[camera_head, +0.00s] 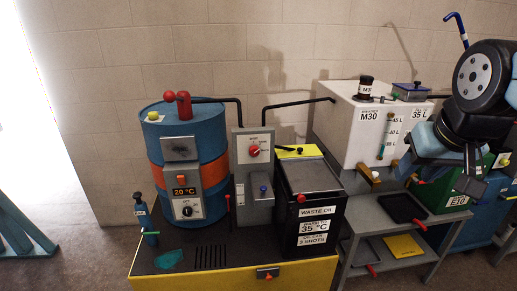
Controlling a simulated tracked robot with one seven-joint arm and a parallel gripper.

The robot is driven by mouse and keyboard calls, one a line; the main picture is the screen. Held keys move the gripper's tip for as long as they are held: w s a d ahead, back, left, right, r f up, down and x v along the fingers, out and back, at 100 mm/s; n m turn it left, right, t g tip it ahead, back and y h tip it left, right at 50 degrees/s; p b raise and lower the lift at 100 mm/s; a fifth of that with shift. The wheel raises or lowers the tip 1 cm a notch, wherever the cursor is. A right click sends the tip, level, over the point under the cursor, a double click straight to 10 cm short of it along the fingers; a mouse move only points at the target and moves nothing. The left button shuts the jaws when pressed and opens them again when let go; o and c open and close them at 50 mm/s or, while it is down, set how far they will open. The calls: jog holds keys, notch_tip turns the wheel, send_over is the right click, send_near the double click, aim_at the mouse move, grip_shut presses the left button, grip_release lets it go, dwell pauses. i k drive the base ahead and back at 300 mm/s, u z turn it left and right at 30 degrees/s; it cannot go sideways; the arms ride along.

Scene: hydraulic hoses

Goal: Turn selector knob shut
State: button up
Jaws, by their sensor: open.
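The red selector knob (254,150) sits on the upper front of a grey upright panel (254,178), left of centre. A small label is above it and a dark lever reaches out to its right. The knob's exact setting is too small to read. My gripper (438,172) is at the right, in front of the white tank and green box, far from the knob. Its fingers are spread apart and nothing shows between them. My arm hides part of the shelf behind it.
A blue and orange drum (210,150) stands left of the panel. A black waste oil box (313,215) stands to its right. A white tank (345,135) is between that box and my gripper. Dark pipes (300,101) run above the panel.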

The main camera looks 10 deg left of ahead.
aim_at(254, 151)
jog(key=z, duration=0.05)
jog(key=i, duration=1)
jog(key=u, duration=0.05)
